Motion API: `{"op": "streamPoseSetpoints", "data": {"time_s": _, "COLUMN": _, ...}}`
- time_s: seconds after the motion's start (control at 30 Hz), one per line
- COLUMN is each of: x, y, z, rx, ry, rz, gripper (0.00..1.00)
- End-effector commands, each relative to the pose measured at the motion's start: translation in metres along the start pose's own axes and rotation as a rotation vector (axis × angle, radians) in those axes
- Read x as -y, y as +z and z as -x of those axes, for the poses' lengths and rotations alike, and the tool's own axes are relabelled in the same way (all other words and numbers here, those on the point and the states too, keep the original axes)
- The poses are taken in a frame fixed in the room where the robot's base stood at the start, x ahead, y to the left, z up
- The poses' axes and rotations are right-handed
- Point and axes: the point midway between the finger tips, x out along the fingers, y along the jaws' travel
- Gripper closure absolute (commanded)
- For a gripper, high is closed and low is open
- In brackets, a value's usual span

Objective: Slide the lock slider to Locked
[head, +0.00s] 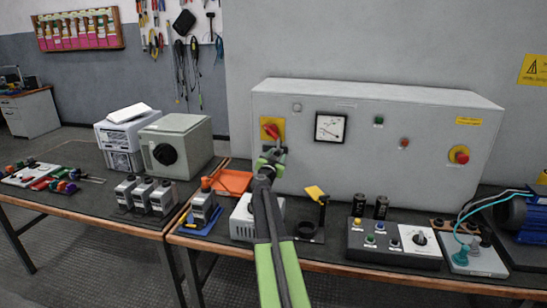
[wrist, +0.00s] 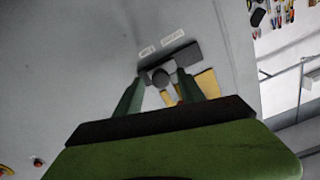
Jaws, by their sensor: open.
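The lock slider shows in the wrist view as a dark round knob (wrist: 160,77) on a dark grey strip (wrist: 188,54) set on the cabinet face. Two small white labels sit beside the strip; their print is too small to read surely. My gripper (wrist: 161,80) is open, with one green finger on each side of the knob; I cannot tell whether either touches it. In the head view my gripper (head: 270,158) is at the cabinet's left front, just below the red rotary switch (head: 270,128) on its yellow plate, and hides most of the slider.
The grey cabinet (head: 360,170) has a dial meter (head: 330,127) and a red stop button (head: 459,155). Below stand a control box (head: 395,243), an orange tray (head: 232,181) and a white box (head: 243,222). The blue motor (head: 517,217) is at the right.

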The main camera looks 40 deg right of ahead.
Motion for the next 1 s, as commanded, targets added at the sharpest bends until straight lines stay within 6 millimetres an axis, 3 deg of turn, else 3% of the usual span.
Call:
{"op": "streamPoseSetpoints", "data": {"time_s": 0.13, "x": 0.0, "y": 0.0, "z": -0.0152, "rx": 0.0, "ry": 0.001, "rz": 0.0, "gripper": 0.54}}
{"op": "streamPoseSetpoints", "data": {"time_s": 0.43, "x": 0.0001, "y": 0.0001, "z": -0.0162, "rx": 0.0, "ry": 0.0, "rz": 0.0, "gripper": 0.54}}
{"op": "streamPoseSetpoints", "data": {"time_s": 0.8, "x": 0.0002, "y": 0.0002, "z": -0.0159, "rx": 0.0, "ry": 0.001, "rz": 0.0, "gripper": 1.0}}
{"op": "streamPoseSetpoints", "data": {"time_s": 1.0, "x": -0.0003, "y": 0.0001, "z": -0.0158, "rx": 0.0, "ry": 0.002, "rz": 0.0, "gripper": 1.0}}
